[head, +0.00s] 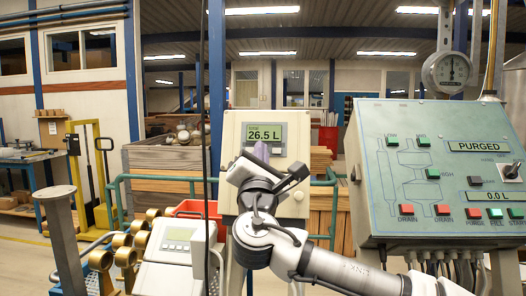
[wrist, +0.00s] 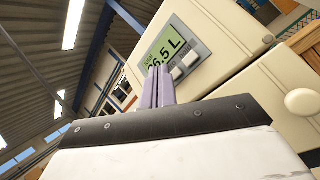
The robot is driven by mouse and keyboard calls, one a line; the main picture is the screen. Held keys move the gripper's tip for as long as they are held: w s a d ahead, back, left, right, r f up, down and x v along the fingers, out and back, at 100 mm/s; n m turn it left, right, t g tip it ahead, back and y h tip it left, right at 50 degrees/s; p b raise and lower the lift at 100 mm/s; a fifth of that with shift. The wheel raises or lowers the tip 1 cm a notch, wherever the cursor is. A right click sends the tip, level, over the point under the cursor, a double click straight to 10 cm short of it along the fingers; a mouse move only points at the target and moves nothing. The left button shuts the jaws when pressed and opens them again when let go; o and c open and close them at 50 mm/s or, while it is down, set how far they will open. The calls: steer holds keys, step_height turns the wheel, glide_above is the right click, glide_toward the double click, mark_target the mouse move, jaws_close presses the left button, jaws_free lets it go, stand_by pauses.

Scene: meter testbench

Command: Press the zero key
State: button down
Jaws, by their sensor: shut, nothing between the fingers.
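A cream meter box (head: 237,128) stands in the middle of the head view. Its green display (head: 264,133) reads 26.5 L; the display (wrist: 163,47) also shows tilted in the wrist view. In the wrist view the fingertips (wrist: 160,72) overlap the display's lower edge, close to the keys; contact cannot be told.
A round white knob (head: 299,195) is on the box's lower right. A green control panel (head: 440,170) with several buttons and a dial gauge (head: 452,70) stands at right. A smaller grey meter (head: 178,240) and brass fittings (head: 128,250) are at lower left. Green railing (head: 165,178) runs behind.

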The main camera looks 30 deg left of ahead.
steer(key=shift+w+a+f+b, duration=0.2)
steer(key=shift+w+b, duration=0.1)
steer(key=shift+w, duration=0.1)
steer(key=shift+w+a, duration=0.1)
steer(key=shift+w, duration=0.2)
stand_by(0.8)
steer(key=shift+s, duration=0.1)
steer(key=shift+s+d+r, duration=0.15)
steer(key=shift+s+d, duration=0.15)
steer(key=shift+s, duration=0.25)
steer(key=shift+s+d+r, duration=0.3)
steer(key=shift+s+d, duration=0.05)
steer(key=shift+s, duration=0.35)
steer(key=shift+s+d+r, duration=0.25)
steer(key=shift+s+d, duration=0.1)
steer(key=shift+s, duration=0.4)
steer(key=shift+s+d+r, duration=0.3)
steer(key=shift+s+d, duration=0.05)
steer(key=shift+s, duration=0.35)
steer(key=shift+s+d+r, duration=0.25)
steer(key=shift+s+d, duration=0.05)
steer(key=shift+s, duration=0.3)
